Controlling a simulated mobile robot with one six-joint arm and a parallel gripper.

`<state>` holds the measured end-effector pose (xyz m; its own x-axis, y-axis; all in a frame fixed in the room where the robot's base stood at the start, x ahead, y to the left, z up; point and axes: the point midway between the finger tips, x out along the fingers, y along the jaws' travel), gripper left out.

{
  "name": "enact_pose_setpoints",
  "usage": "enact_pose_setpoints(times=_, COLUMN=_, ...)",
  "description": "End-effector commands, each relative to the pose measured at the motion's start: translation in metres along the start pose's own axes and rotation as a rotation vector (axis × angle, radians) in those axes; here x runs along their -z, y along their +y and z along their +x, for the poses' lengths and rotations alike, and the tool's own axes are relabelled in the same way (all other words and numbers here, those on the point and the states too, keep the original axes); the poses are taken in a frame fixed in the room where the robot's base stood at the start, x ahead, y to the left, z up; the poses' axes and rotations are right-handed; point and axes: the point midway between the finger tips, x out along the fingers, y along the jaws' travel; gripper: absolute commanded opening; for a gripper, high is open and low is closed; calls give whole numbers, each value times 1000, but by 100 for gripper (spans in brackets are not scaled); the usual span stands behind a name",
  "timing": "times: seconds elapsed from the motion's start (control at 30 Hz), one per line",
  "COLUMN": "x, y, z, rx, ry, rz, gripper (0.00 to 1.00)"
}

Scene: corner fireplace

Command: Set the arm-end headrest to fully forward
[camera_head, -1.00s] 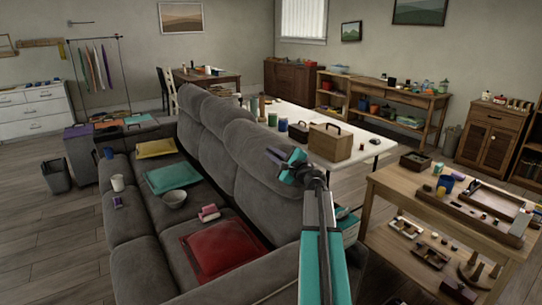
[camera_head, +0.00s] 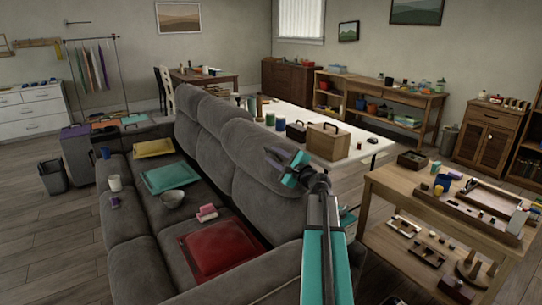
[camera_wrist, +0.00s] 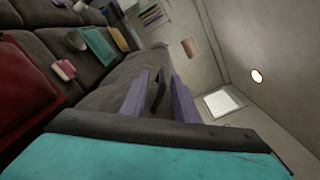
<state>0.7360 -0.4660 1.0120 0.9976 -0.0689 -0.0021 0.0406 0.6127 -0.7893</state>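The grey sofa (camera_head: 150,245) has a row of padded headrests along its back. The arm-end headrest (camera_head: 242,154) is the nearest one, at the right end of the row, and looks roughly upright. My gripper (camera_head: 273,157) is at its right side in the head view; I cannot tell whether it touches. In the wrist view the two purple fingers (camera_wrist: 160,97) stand apart. A narrow dark shape shows between them, and I cannot tell what it is. The sofa's back shows behind and left of the fingers.
On the seat lie a red cushion (camera_head: 221,248), a teal cushion (camera_head: 168,178), a bowl (camera_head: 172,199) and a pink block (camera_head: 206,212). Behind the sofa a white table (camera_head: 366,152) bears a wooden box (camera_head: 327,141). A wooden workbench (camera_head: 397,186) stands at the right.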

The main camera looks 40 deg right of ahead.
Motion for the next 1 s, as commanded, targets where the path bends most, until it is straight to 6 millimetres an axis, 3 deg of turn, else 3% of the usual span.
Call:
enact_pose_setpoints(times=0.63, x=0, y=2, z=-85, rx=0, ry=0, rz=-1, gripper=28)
enact_pose_setpoints(times=1.0, x=0, y=1, z=-104, rx=-2, ry=-1, rz=-1, gripper=28)
